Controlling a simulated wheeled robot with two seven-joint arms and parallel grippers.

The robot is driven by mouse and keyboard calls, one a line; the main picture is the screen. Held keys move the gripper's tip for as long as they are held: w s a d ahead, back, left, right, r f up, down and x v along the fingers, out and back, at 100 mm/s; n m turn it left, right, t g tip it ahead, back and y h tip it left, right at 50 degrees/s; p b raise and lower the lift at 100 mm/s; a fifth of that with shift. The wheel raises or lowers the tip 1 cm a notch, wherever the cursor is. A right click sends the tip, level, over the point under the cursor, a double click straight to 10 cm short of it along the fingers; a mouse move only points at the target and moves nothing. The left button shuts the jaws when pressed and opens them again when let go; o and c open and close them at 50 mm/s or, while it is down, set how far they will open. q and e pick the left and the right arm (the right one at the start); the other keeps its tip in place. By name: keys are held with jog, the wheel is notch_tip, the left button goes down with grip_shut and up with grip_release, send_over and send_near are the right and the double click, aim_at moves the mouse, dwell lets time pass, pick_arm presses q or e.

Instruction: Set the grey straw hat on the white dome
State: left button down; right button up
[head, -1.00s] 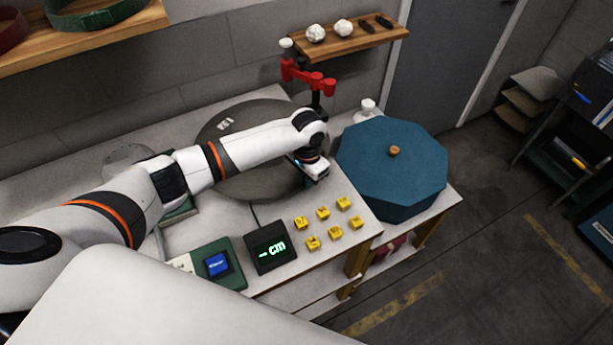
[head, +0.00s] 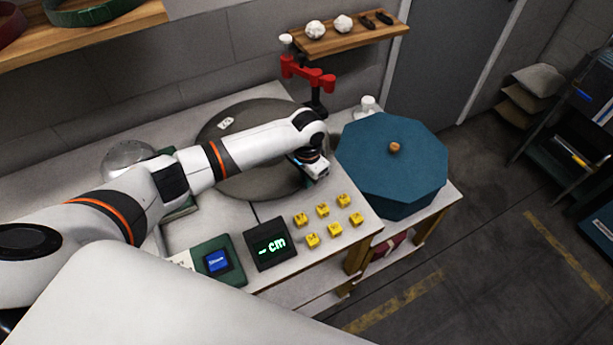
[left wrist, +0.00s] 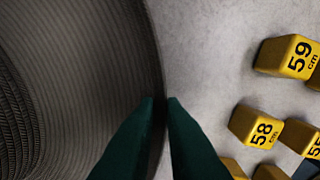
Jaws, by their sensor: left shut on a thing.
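The grey straw hat (head: 258,116) lies on the table, its wide round brim partly hidden behind my left arm. In the left wrist view its woven brim (left wrist: 90,65) fills the left side, with part of the crown at the far left edge. My left gripper (head: 316,172) is at the brim's right edge. In the left wrist view its green fingers (left wrist: 160,105) are closed on the brim. A pale rounded shape (head: 128,154) stands behind my left forearm; I cannot tell whether it is the white dome. My right gripper is not in view.
A blue octagonal box (head: 380,165) with a knob stands close right of my gripper. A red clamp stand (head: 310,75) rises behind it. Several yellow number blocks (head: 322,210) and a cm display (head: 270,243) lie in front. A wooden shelf (head: 350,37) is on the wall.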

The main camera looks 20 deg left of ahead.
pick_arm(q)
jog(key=shift+f, duration=0.4)
jog(key=c, duration=1.4)
grip_release()
jog(key=shift+c, duration=0.2)
